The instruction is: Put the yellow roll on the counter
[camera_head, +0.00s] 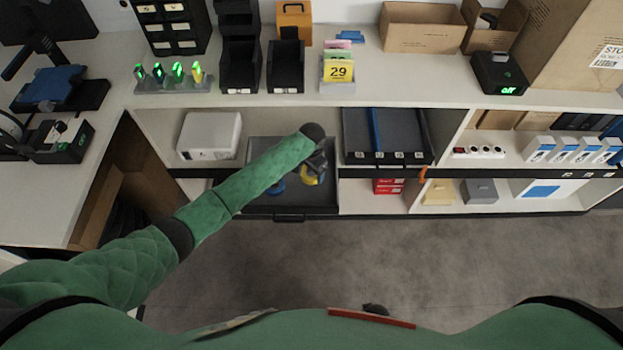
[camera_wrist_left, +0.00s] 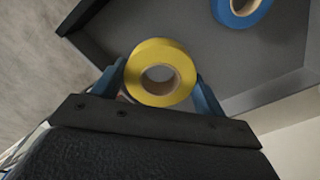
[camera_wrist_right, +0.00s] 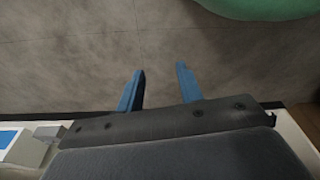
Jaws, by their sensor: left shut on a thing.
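The yellow roll (camera_wrist_left: 160,52) sits between the two blue fingers of my left gripper (camera_wrist_left: 160,85) in the left wrist view. The gripper is shut on it. In the head view the yellow roll (camera_head: 312,176) shows below my left gripper (camera_head: 316,166), over the open grey drawer (camera_head: 300,209). Whether the roll still touches the drawer floor is unclear. The white counter (camera_head: 300,97) runs above and behind the drawer. My right gripper (camera_wrist_right: 158,90) is open and empty over the floor in the right wrist view. It is not visible in the head view.
A blue roll (camera_wrist_left: 240,10) lies in the same drawer. The counter's front strip is clear. A white box (camera_head: 209,136) stands left of the drawer.

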